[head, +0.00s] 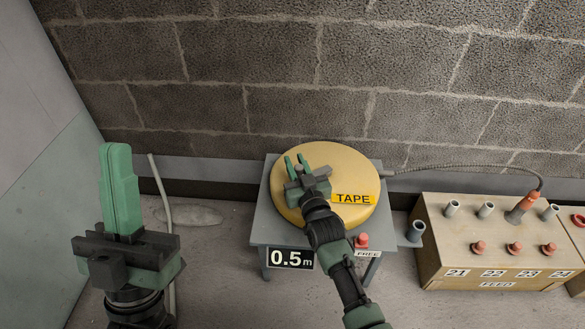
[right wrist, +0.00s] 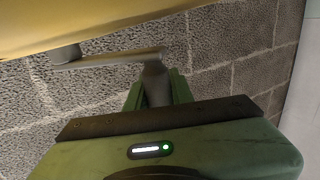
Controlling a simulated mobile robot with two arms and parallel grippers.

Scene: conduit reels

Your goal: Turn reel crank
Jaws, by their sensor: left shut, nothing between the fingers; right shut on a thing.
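The yellow round reel (head: 345,163), labelled TAPE, sits on a grey stand (head: 262,240) by the wall. My right gripper (head: 297,163) is over the left part of the reel. In the right wrist view, its green fingers (right wrist: 158,92) are shut on the upright handle (right wrist: 155,80) of the grey crank (right wrist: 110,60), whose flat arm runs left to a hub at the yellow reel (right wrist: 90,20). The crank is hidden behind my gripper in the head view. My left gripper (head: 120,185) is shut and empty, pointing up, well left of the stand.
A 0.5 m sign (head: 290,258) and a red knob (head: 361,240) marked FREE are on the stand's front. A grey conduit (head: 450,170) runs from the reel to an orange fitting (head: 522,205) on the FEED box (head: 440,240).

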